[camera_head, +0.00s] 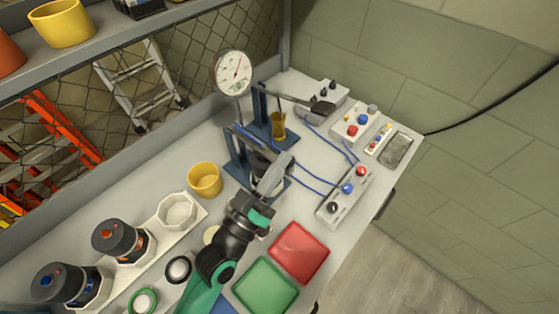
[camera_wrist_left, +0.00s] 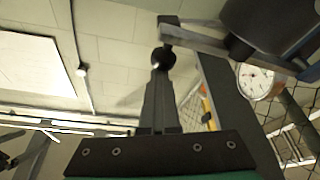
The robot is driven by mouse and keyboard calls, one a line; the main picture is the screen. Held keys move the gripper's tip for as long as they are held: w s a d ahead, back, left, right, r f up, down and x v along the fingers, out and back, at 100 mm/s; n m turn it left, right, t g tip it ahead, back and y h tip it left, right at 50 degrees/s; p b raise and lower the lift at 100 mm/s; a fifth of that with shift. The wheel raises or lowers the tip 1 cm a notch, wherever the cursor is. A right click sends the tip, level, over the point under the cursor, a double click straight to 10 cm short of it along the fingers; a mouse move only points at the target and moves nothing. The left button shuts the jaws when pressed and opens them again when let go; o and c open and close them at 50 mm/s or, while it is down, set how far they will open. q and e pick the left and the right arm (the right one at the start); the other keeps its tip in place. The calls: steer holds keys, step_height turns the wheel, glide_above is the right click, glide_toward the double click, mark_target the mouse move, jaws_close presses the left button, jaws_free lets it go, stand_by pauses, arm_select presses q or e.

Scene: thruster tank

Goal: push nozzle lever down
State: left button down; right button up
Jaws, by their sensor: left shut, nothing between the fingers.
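In the head view a blue stand (camera_head: 236,165) holds a dark nozzle body, partly hidden by my left gripper (camera_head: 278,170). My left gripper is shut and empty, its fingers pointing up and away beside this stand. In the left wrist view my shut fingers (camera_wrist_left: 159,100) reach up toward a round black knob (camera_wrist_left: 163,58), which appears to be on the end of a dark lever bar (camera_wrist_left: 195,38). The knob lies just beyond the fingertips; I cannot tell whether they touch. A second blue stand (camera_head: 260,105) behind has a black lever (camera_head: 300,102) and a brass cup (camera_head: 278,125). My right gripper is not in view.
A pressure gauge (camera_head: 233,73) stands behind the stands. Button boxes (camera_head: 345,196) with blue cables lie to the right. A yellow cup (camera_head: 204,179), a red tray (camera_head: 299,251) and a green tray (camera_head: 265,287) sit nearer. A mesh fence lines the left.

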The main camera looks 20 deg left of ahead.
arm_select(q)
steer(key=shift+d+f, duration=0.1)
steer(key=shift+f, duration=0.6)
steer(key=s+d+r+p, duration=0.3)
steer(key=s+r+p, duration=0.4)
steer(key=s+r, duration=0.6)
steer(key=shift+s+d+r+p, duration=0.25)
steer(key=shift+s+r+p, duration=0.05)
steer(key=shift+r, duration=0.4)
